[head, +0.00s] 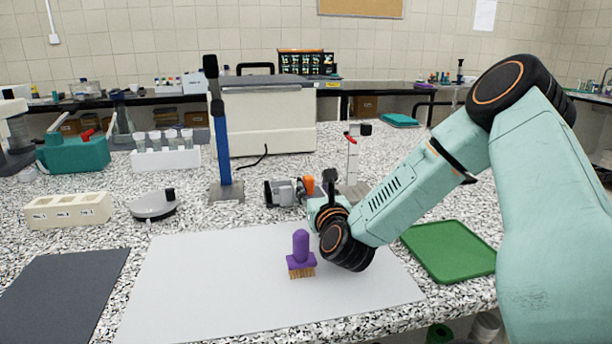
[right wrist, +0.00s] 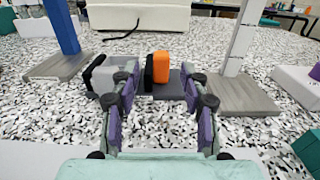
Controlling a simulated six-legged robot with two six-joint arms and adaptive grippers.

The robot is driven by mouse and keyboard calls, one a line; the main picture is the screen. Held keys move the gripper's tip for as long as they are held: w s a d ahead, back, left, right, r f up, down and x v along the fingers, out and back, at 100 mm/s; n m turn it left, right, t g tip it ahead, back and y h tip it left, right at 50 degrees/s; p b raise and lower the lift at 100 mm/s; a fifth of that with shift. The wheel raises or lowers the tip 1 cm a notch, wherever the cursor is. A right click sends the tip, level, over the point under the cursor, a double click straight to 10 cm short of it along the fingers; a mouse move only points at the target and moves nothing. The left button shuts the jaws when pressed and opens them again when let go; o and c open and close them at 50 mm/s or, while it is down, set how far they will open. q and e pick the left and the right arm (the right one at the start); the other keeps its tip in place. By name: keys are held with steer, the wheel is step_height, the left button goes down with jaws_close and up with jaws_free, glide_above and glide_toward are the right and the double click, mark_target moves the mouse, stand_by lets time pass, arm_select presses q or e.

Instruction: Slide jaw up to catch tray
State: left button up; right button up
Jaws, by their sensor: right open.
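A small grey clamp-like device (head: 287,192) lies on the speckled bench, left of my right wrist in the head view. In the right wrist view it has a black block with an orange block (right wrist: 161,67) on a dark grey base (right wrist: 174,86), and a grey and black piece (right wrist: 98,76) to the left. My right gripper (right wrist: 160,82) is open, its purple-padded fingers either side of the near view of the orange block; contact cannot be told. A green tray (head: 450,252) lies flat at the right. Which part is the jaw is unclear. My left gripper is not seen.
A blue post (head: 222,140) and a white post (head: 352,160) stand on flat bases either side of the device. A purple brush (head: 301,252) stands on a pale mat (head: 210,290).

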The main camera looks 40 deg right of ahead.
mark_target(309, 180)
steer(key=shift+w+d+f, duration=0.15)
steer(key=shift+w+d, duration=0.1)
steer(key=shift+d, duration=0.1)
steer(key=b+x, duration=0.1)
steer(key=x, duration=0.4)
steer(key=shift+w, duration=0.2)
steer(key=shift+w+d, duration=0.45)
steer(key=shift+w, duration=0.1)
steer(key=shift+a, duration=0.1)
steer(key=shift+c, duration=1.4)
jaws_close()
